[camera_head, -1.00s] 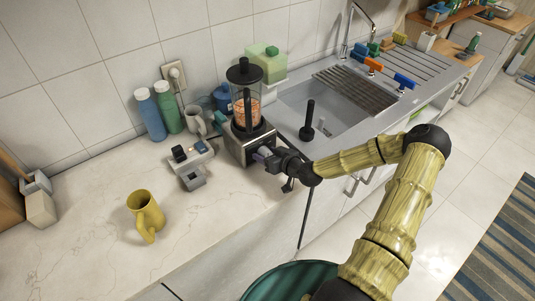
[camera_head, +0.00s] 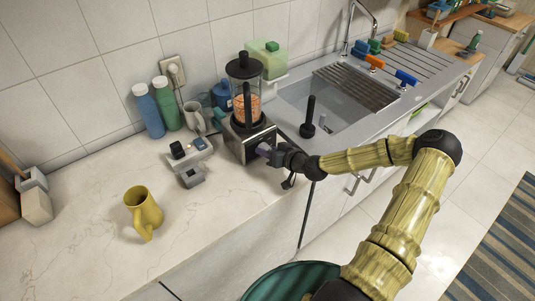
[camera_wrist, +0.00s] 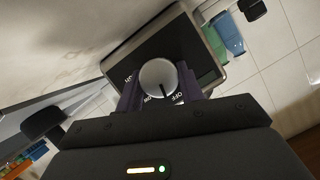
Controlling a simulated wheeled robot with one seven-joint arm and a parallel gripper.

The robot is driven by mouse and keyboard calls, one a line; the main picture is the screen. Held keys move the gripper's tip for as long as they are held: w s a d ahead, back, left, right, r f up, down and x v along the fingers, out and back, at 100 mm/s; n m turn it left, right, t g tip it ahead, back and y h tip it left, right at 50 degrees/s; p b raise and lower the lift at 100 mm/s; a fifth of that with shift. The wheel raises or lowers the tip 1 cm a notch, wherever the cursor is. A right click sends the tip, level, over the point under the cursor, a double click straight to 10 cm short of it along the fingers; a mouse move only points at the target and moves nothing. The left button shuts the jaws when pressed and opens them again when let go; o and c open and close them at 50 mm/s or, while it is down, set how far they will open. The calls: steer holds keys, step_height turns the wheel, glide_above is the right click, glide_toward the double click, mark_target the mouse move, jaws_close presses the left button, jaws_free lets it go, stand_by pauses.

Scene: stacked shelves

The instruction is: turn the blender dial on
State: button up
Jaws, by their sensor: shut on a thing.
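The blender (camera_head: 246,110) stands on the counter left of the sink, with a clear jar of orange pieces, a black lid and a dark base. Its round pale dial (camera_wrist: 158,77) is on the front panel in the wrist view, with partly covered markings around it. My gripper (camera_head: 266,149) is at the front of the blender base. In the wrist view its two purple fingers (camera_wrist: 163,88) stand on either side of the dial and are shut on it. A dark pointer line on the dial points down in the wrist view, between the partly hidden markings.
A grey appliance (camera_head: 190,160) stands left of the blender. A yellow mug (camera_head: 143,212) is on open counter. Bottles (camera_head: 166,103) and cups stand against the wall.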

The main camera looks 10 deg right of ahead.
steer(key=m+y+b, duration=0.1)
steer(key=m+b, duration=0.1)
steer(key=m+y+b, duration=0.1)
steer(key=m+b, duration=0.1)
steer(key=b, duration=0.1)
steer(key=shift+w+d+f, duration=0.1)
steer(key=shift+d+f, duration=0.1)
steer(key=shift+f, duration=0.2)
steer(key=shift+r+m+y+b, duration=0.15)
steer(key=shift+m+y+b, duration=0.95)
steer(key=shift+m+b, duration=0.75)
steer(key=o, duration=1)
steer(key=shift+n, duration=0.25)
steer(key=b+v, duration=0.3)
steer(key=v, duration=1.4)
steer(key=shift+s+d, duration=0.15)
steer(key=shift+s, duration=0.1)
steer(key=shift+w, duration=0.1)
